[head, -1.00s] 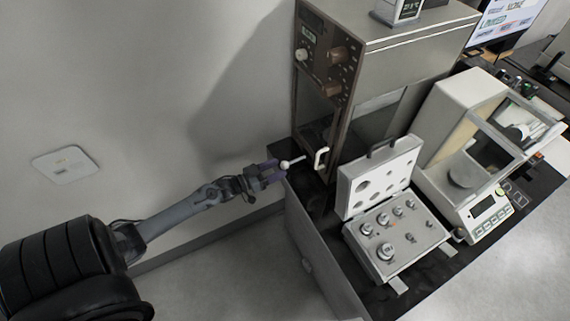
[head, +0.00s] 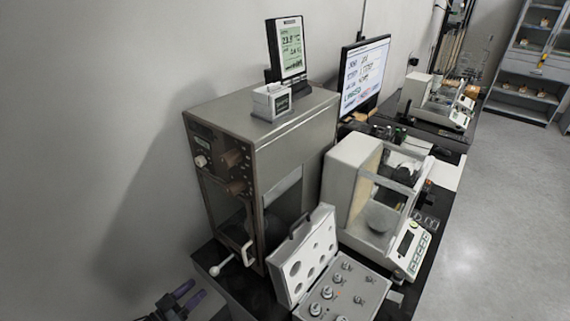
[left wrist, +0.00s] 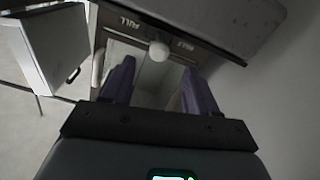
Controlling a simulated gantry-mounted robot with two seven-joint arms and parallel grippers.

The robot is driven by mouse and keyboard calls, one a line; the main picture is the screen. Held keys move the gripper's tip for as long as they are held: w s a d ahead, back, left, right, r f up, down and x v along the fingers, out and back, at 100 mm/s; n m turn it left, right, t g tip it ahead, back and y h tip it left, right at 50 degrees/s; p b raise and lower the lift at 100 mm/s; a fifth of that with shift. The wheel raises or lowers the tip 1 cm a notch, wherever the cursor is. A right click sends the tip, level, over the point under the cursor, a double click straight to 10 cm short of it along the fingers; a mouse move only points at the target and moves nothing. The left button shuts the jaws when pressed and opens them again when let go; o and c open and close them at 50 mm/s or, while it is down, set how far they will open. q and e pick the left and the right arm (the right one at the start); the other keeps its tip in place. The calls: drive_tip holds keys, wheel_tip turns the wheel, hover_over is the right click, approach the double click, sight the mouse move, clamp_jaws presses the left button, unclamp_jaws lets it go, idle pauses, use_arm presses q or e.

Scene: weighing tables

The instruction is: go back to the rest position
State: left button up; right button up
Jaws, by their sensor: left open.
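My left gripper (head: 194,293) shows at the bottom edge of the head view, left of the dark table's end. Its two purple fingers are apart with nothing between them, and most of its arm is out of view. In the left wrist view, the open fingers (left wrist: 157,82) point toward a white ball knob (left wrist: 158,50) on a drawer-like front. The head view also shows this knob (head: 215,271), beyond the fingertips with a gap between. My right gripper is in neither view.
A tall metal-cased balance (head: 290,135) with a white handle (head: 248,255) stands beside the gripper. An open weight case (head: 345,293) and a white balance (head: 350,185) stand to its right. Bare wall and free room lie to the gripper's left.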

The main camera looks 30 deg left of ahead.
use_arm(q)
drive_tip(key=d+r+n+g+y, duration=0.1)
drive_tip(key=d+r+g, duration=0.1)
drive_tip(key=d, duration=1)
drive_tip(key=d+r+g, duration=0.2)
drive_tip(key=d+r, duration=0.1)
drive_tip(key=d, duration=1)
drive_tip(key=s+d+r+m+g+y, duration=0.2)
drive_tip(key=s+r+m+g, duration=0.15)
drive_tip(key=s+g, duration=0.85)
wheel_tip(320, 180, up, 28)
drive_tip(key=s+t+p, duration=0.1)
drive_tip(key=s+p, duration=0.1)
drive_tip(key=p, duration=2.6)
drive_tip(key=shift+r+t, duration=0.25)
drive_tip(key=shift+t, duration=0.15)
drive_tip(key=shift+s+d, duration=0.1)
